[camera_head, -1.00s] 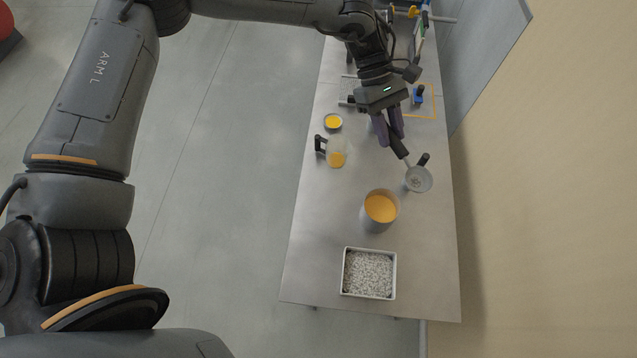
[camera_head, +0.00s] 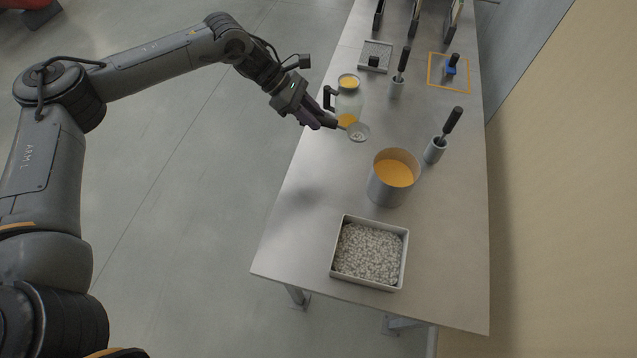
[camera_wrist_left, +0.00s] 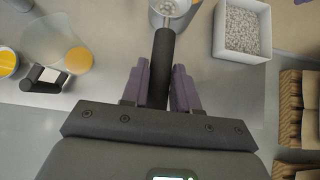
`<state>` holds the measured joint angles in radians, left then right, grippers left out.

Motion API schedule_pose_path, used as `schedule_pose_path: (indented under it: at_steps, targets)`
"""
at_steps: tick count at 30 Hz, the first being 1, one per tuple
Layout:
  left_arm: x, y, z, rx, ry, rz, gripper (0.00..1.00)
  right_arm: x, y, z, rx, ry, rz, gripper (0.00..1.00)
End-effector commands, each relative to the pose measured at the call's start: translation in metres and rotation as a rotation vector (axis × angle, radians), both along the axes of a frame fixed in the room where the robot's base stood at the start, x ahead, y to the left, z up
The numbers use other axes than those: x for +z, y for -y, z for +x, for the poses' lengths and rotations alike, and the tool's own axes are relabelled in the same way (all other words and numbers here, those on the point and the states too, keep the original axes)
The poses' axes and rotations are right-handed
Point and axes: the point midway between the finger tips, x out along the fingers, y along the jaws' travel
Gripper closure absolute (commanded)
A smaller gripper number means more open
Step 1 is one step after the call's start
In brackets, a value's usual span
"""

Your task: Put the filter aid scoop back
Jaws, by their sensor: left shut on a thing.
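My left gripper (camera_head: 322,122) is shut on the black handle of the filter aid scoop (camera_head: 358,132). It holds the scoop in the air in front of the glass jug, over the table's left part. In the left wrist view the handle (camera_wrist_left: 163,68) runs between the purple fingers (camera_wrist_left: 160,85), and the pale bowl (camera_wrist_left: 172,6) is cut off at the top. A white square tray (camera_head: 370,252) of pale grey granules stands at the table's near end, apart from the scoop; it also shows in the left wrist view (camera_wrist_left: 242,52). My right gripper is not in view.
A metal pot (camera_head: 388,185) of orange liquid stands behind the tray. A glass jug (camera_head: 349,103) and a small orange dish (camera_head: 348,82) are near the scoop. Dark-handled tools stand in grey holders (camera_head: 435,151) and (camera_head: 396,89). Bare table lies left of the tray.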

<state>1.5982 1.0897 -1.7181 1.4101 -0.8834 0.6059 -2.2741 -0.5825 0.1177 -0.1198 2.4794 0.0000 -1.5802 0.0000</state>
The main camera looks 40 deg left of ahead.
Motion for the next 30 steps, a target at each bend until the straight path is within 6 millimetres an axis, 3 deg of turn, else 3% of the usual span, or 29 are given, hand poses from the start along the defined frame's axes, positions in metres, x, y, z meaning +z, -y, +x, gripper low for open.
schedule_pose_path:
  at_steps: [1, 3, 15, 26, 30]
  targets:
    - [-0.024, -0.005, -0.004, 0.011, -0.001, -0.004, 1.00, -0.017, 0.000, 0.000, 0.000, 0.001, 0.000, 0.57]
    - [-0.039, -0.009, -0.008, 0.020, 0.002, -0.008, 1.00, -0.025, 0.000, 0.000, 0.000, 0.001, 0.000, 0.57]
    - [-0.104, -0.013, -0.018, 0.026, 0.010, -0.028, 1.00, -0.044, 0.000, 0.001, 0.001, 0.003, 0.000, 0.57]
    - [-0.129, -0.012, -0.018, 0.025, 0.011, -0.028, 1.00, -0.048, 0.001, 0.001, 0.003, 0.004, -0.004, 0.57]
    - [-0.148, -0.013, -0.018, 0.026, 0.010, -0.027, 1.00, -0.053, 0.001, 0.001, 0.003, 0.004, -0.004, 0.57]
